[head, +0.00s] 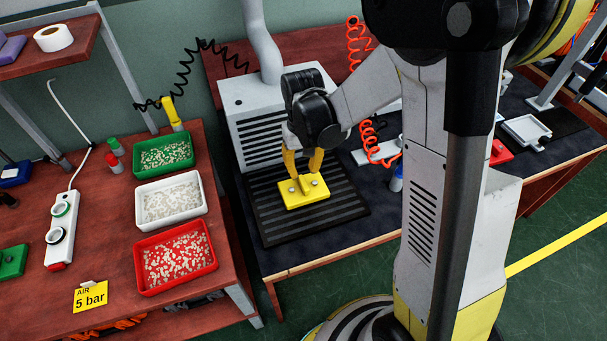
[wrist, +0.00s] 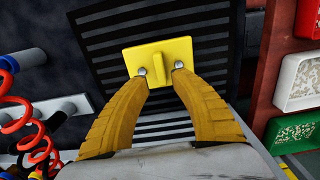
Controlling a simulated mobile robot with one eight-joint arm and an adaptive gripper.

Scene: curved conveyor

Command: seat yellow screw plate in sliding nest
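The yellow screw plate (head: 307,199) lies flat on a black ribbed mat (head: 270,222). It has two silvery screws and a raised yellow rib in the middle; it also shows in the wrist view (wrist: 178,50). My gripper (head: 304,174) points down at the plate with its yellow fingers spread. In the wrist view my gripper (wrist: 161,76) has its fingertips either side of the rib, near the screws, with a visible gap to the rib. I cannot tell whether the tips touch the plate. I cannot identify the sliding nest for certain; a pale square tray (head: 526,131) stands on the right.
A grey vented box (head: 258,138) stands behind the mat. The left bench holds green (head: 164,154), white (head: 170,199) and red (head: 175,258) bins. My arm hides part of the bench.

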